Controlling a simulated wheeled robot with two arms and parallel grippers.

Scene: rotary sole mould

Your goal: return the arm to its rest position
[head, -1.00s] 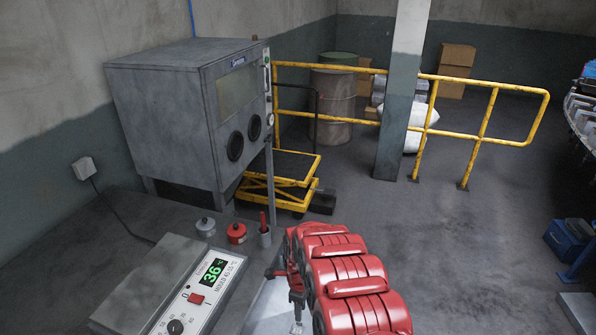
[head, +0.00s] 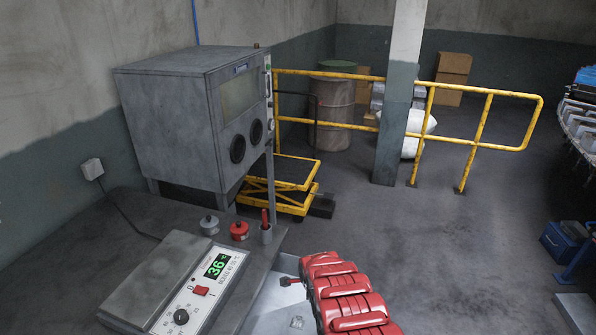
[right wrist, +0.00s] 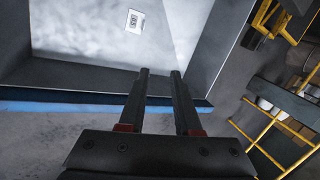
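My red right arm (head: 345,298) comes up from the bottom of the head view, right of the bench. Its gripper end (head: 288,282) is small and partly hidden by the arm there. In the right wrist view my right gripper (right wrist: 159,74) has its two dark fingers apart with nothing between them. The fingers point toward a pale tray-like surface with a dark wall (right wrist: 75,76). A small marked plate (right wrist: 135,20) lies on that surface, beyond the fingertips. My left gripper is in neither view.
A control box (head: 165,285) with a green "36" display stands on the bench at left. A grey pot (head: 209,225), a red pot (head: 239,231) and a small cup (head: 265,234) stand behind it. A grey cabinet (head: 185,125) and yellow railing (head: 455,141) are farther back.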

